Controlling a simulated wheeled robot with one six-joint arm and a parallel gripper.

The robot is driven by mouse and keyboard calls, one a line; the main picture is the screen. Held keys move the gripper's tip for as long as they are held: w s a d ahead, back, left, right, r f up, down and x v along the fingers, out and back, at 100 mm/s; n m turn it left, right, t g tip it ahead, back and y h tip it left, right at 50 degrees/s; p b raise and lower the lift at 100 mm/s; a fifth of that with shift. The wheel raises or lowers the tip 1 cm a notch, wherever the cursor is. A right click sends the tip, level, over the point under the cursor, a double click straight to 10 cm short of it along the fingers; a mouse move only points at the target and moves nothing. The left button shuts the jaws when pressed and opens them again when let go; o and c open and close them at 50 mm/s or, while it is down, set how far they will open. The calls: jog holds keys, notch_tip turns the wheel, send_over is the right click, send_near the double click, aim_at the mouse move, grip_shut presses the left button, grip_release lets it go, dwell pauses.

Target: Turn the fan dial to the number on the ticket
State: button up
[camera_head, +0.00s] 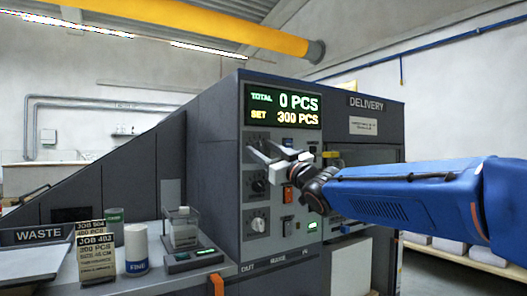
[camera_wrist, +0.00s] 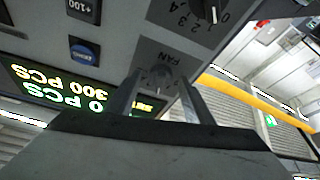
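The fan dial (camera_wrist: 160,76) shows in the wrist view under the upside-down label FAN. My gripper (camera_wrist: 160,88) points at it with its fingers spread, one on each side of the dial. I cannot tell if they touch it. In the head view my gripper (camera_head: 257,152) is at the upper left of the machine panel and covers most of that dial. The front ticket (camera_head: 96,262) stands at the lower left and reads JOB 483, 300 PCS, and a size line. Another ticket (camera_head: 90,227) stands behind it, partly hidden. I cannot read a fan number.
Other dials, a middle one (camera_head: 258,184) and a lower one (camera_head: 257,222), sit below my gripper. An orange switch (camera_head: 287,194) is to their right. The display (camera_head: 284,107) reads TOTAL 0, SET 300. A white jar (camera_head: 136,250) stands beside the tickets.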

jog(key=c, duration=0.9)
jog(key=shift+o, duration=0.3)
jog(key=shift+n, duration=0.4)
jog(key=shift+w+d+n+g+y, duration=0.1)
jog(key=shift+n+g+y, duration=0.6)
jog(key=shift+n, duration=1.1)
jog(key=shift+d+n+g+y, duration=0.1)
jog(key=shift+n+g+y, duration=0.1)
jog(key=shift+n+g, duration=1.25)
jog(key=shift+a+n+t, duration=0.1)
jog(key=shift+n+t, duration=0.25)
jog(key=shift+n, duration=0.2)
jog(key=o, duration=1)
